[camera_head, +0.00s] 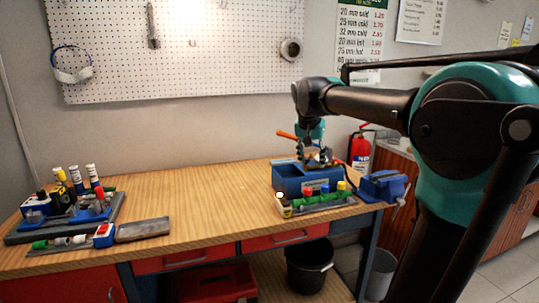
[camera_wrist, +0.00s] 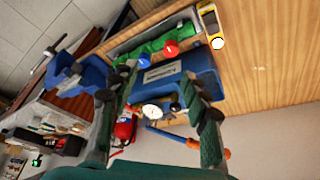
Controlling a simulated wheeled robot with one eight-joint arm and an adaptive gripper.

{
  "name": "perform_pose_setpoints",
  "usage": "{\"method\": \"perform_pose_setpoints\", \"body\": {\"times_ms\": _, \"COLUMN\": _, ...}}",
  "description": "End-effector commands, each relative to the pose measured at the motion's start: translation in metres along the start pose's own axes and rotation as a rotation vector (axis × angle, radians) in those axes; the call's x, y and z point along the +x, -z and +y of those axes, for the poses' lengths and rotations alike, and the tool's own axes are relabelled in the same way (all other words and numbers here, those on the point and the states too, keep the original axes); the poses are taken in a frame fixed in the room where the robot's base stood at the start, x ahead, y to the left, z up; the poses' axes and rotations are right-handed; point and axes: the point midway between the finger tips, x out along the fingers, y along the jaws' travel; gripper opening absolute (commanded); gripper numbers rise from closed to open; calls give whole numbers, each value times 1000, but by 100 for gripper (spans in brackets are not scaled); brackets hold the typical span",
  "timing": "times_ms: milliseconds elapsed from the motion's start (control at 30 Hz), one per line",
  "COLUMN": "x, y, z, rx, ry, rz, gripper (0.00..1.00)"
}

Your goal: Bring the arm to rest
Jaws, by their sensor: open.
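My gripper (camera_head: 318,157) hangs at the end of my arm above the blue box (camera_head: 293,182) on the right part of the workbench. In the wrist view my gripper (camera_wrist: 158,95) has its two fingers spread apart, one on each side of the blue box (camera_wrist: 200,68). The fingers are open, with no object visibly clamped between them. A round white gauge (camera_wrist: 152,112) shows between the fingers. An orange-handled tool (camera_head: 287,135) sticks out of the box, and it also shows in the wrist view (camera_wrist: 193,143). The exact gap between fingers and box contents is unclear.
A rack (camera_head: 320,204) with coloured caps stands in front of the box. A blue vise (camera_head: 382,186) is at the bench's right end. Bottles and fittings fill a tray (camera_head: 110,216) at left. The middle of the workbench (camera_head: 205,205) is clear. A pegboard (camera_head: 180,75) hangs behind.

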Motion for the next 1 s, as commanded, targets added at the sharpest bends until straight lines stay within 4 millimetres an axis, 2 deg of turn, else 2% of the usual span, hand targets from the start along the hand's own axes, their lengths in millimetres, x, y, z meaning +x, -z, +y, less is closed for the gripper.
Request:
{"method": "perform_pose_setpoints", "body": {"times_ms": 267, "x": 49, "y": -45, "z": 28, "rx": -74, "ry": 27, "rz": -13, "gripper": 47}}
{"method": "perform_pose_setpoints", "body": {"times_ms": 367, "x": 74, "y": -72, "z": 43, "rx": -113, "ry": 44, "rz": -18, "gripper": 47}}
{"method": "perform_pose_setpoints", "body": {"times_ms": 467, "x": 105, "y": -111, "z": 65, "rx": -167, "ry": 65, "rz": -24, "gripper": 47}}
{"method": "perform_pose_setpoints", "body": {"times_ms": 600, "x": 150, "y": -181, "z": 99, "rx": -255, "ry": 103, "rz": -24, "gripper": 47}}
{"method": "perform_pose_setpoints", "body": {"times_ms": 700, "x": 173, "y": -228, "z": 120, "rx": -311, "ry": 127, "rz": -20, "gripper": 47}}
{"method": "perform_pose_setpoints", "body": {"times_ms": 800, "x": 189, "y": -266, "z": 135, "rx": -353, "ry": 145, "rz": -16, "gripper": 47}}
{"method": "perform_pose_setpoints", "body": {"times_ms": 900, "x": 198, "y": -290, "z": 144, "rx": -381, "ry": 156, "rz": -12, "gripper": 47}}
{"method": "perform_pose_setpoints", "body": {"times_ms": 1000, "x": 201, "y": -300, "z": 148, "rx": -395, "ry": 162, "rz": -10, "gripper": 47}}
